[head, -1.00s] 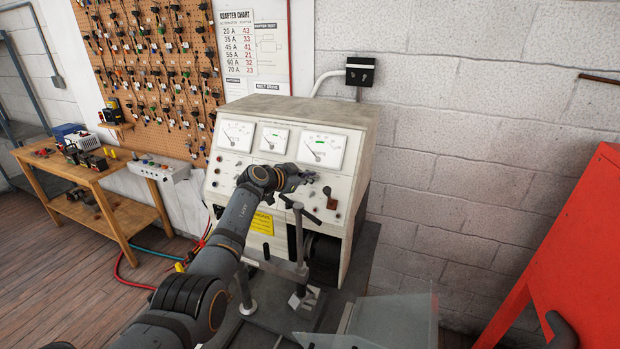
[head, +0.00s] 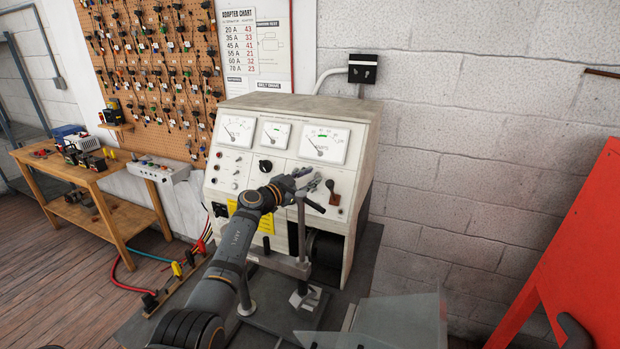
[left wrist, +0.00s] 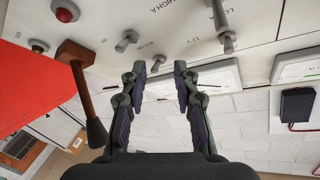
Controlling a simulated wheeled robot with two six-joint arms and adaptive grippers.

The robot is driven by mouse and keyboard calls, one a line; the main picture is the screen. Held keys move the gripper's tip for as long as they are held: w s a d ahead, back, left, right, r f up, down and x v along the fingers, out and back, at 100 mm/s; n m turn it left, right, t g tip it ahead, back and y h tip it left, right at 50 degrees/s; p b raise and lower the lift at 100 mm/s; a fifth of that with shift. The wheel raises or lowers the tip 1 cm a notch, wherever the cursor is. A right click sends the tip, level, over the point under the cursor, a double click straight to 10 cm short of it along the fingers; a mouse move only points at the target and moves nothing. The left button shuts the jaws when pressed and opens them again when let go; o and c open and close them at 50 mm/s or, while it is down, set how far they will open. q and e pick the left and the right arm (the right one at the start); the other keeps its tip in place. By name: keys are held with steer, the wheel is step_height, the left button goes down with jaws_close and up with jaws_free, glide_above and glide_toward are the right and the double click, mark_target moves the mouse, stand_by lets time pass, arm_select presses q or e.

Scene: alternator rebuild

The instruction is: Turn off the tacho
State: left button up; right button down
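The tester (head: 295,125) has a pale front panel with three meters, knobs and several toggle switches. I cannot read which switch is labelled tacho. My left gripper (head: 308,180) is open in front of the panel's lower right part. In the left wrist view the open fingers (left wrist: 160,68) point at the panel, which appears upside down. A small metal toggle (left wrist: 155,62) shows between the fingertips; I cannot tell if they touch it. Another toggle (left wrist: 127,40) is beside it, and a further one (left wrist: 227,40) is to the right. My right gripper is not in view.
A brown-headed lever (head: 333,193) sticks out right of the left gripper; it also shows in the left wrist view (left wrist: 75,52). A metal clamp post (head: 301,235) stands below. A red cabinet (head: 580,250) is at right, a wooden bench (head: 85,180) at left.

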arm_select(q)
steer(key=shift+r, duration=0.1)
steer(key=v, duration=0.7)
steer(key=shift+s, duration=0.2)
steer(key=shift+a, duration=0.1)
